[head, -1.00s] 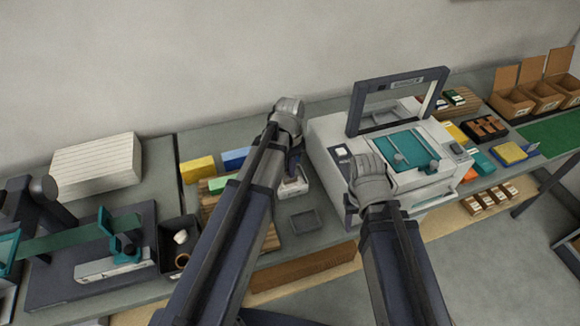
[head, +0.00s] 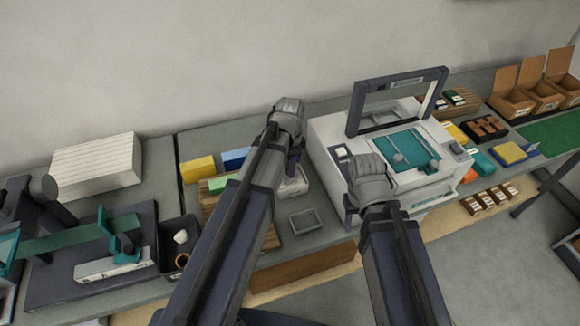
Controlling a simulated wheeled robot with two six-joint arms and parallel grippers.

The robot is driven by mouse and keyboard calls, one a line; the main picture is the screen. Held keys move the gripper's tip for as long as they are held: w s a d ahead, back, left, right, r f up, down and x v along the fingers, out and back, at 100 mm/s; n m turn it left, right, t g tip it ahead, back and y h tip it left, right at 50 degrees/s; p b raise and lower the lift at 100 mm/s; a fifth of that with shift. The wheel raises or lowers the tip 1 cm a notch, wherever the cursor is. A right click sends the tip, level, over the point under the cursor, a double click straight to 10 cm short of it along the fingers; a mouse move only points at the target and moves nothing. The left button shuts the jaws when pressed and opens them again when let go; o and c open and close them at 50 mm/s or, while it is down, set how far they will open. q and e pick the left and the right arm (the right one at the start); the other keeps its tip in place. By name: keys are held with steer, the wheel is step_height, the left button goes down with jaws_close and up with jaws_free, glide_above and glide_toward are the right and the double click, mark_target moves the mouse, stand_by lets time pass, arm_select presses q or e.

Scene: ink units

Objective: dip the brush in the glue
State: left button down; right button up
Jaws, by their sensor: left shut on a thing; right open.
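My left gripper (head: 296,158) is over the bench left of the large white machine. Its wrist and forearm hide most of its fingers. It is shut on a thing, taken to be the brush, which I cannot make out. Below it stands a small white open container (head: 298,184), partly hidden by my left arm; it may be the glue pot, but its contents do not show clearly. I cannot tell whether the brush touches it. My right gripper (head: 368,168) is open in front of the white machine, its fingers mostly hidden by its wrist.
A shallow grey tray (head: 305,220) lies near the bench's front edge. The white machine (head: 328,138) with a raised dark frame stands right. Yellow (head: 198,170) and blue (head: 236,158) blocks stand behind my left arm. A dark bin (head: 180,236) holds small items at left.

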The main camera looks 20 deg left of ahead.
arm_select(q)
steer(key=shift+r, duration=0.1)
steer(key=shift+r+p, duration=0.55)
steer(key=shift+p, duration=0.15)
step_height(320, 180, up, 6)
steer(key=p, duration=0.5)
steer(key=shift+f+p, duration=0.1)
steer(key=shift+p, duration=0.3)
steer(key=shift+f, duration=0.15)
step_height(320, 180, down, 2)
steer(key=shift+f+b, duration=0.15)
steer(key=shift+b, duration=1.1)
